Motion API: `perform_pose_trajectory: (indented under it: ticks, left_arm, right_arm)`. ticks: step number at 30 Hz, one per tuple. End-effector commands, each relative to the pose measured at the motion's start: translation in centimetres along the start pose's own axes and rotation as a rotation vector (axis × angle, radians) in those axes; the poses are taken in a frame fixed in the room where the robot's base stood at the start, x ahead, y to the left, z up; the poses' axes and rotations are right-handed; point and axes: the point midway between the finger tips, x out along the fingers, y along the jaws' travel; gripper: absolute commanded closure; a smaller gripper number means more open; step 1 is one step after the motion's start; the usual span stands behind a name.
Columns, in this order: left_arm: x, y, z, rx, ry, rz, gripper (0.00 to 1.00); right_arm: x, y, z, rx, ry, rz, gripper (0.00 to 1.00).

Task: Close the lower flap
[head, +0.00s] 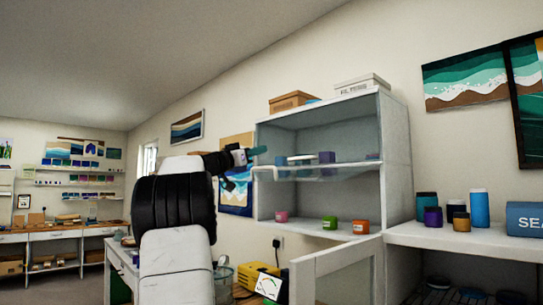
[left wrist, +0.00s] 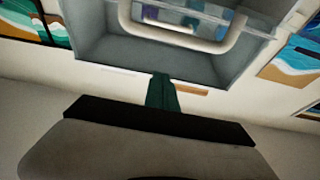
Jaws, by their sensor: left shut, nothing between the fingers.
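A clear flap (head: 315,174) with a pale frame juts out from the white wall cabinet (head: 396,150) at its middle shelf. It stands roughly level, so the cabinet front is open. Its pale bar handle shows large in the left wrist view (left wrist: 185,47), which looks upside down. My left gripper (head: 257,151) has teal fingers, shut and empty, just in front of the cabinet's left side and above the flap's handle end. The fingers also show in the left wrist view (left wrist: 162,92), apart from the handle in that picture. My right gripper is not in view.
Pink (head: 281,216), green (head: 329,222) and orange (head: 361,227) jars stand in the lower compartment. Boxes (head: 292,101) sit on top of the cabinet. A framed door (head: 335,265) stands open below. Bottles (head: 479,208) stand on the right counter.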

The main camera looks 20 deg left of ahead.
Motion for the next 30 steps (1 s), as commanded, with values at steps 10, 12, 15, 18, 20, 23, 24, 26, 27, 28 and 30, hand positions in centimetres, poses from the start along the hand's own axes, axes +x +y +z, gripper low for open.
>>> perform_pose_trajectory:
  ticks: [10,12,15,18,20,23,24,26,27,28,30]
  left_arm:
    - [-1.1,0.0,3.4,0.000,-0.001,0.000,1.00]
    - [-1.2,0.0,3.7,-0.001,-0.001,0.000,1.00]
    - [-1.2,0.0,3.8,0.001,0.000,0.000,1.00]
    - [-1.2,0.0,3.8,0.001,0.000,0.000,1.00]
    - [-1.2,0.0,3.8,0.001,0.000,0.000,1.00]
    - [-1.3,0.0,3.8,0.001,0.000,0.000,1.00]
    - [-1.3,-0.1,3.9,0.001,0.002,0.000,1.00]
    - [-1.4,-0.2,4.0,0.001,0.007,-0.001,1.00]
    - [-1.5,-0.4,4.2,0.000,0.013,-0.001,1.00]
    - [-1.6,-0.5,4.4,-0.002,0.019,-0.002,1.00]
    - [-2.0,-1.0,5.0,-0.004,0.039,-0.003,1.00]
  right_arm:
    - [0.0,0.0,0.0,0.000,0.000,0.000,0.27]
    - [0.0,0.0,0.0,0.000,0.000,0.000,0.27]
    - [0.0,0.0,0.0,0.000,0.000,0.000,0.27]
    - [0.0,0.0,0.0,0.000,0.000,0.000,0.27]
    - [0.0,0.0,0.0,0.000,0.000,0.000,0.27]
    - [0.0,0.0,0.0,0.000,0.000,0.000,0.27]
    - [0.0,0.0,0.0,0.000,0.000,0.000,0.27]
    - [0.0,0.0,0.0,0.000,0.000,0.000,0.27]
    - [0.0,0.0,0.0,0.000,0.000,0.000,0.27]
    - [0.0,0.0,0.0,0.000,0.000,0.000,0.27]
    - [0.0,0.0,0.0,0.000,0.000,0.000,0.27]
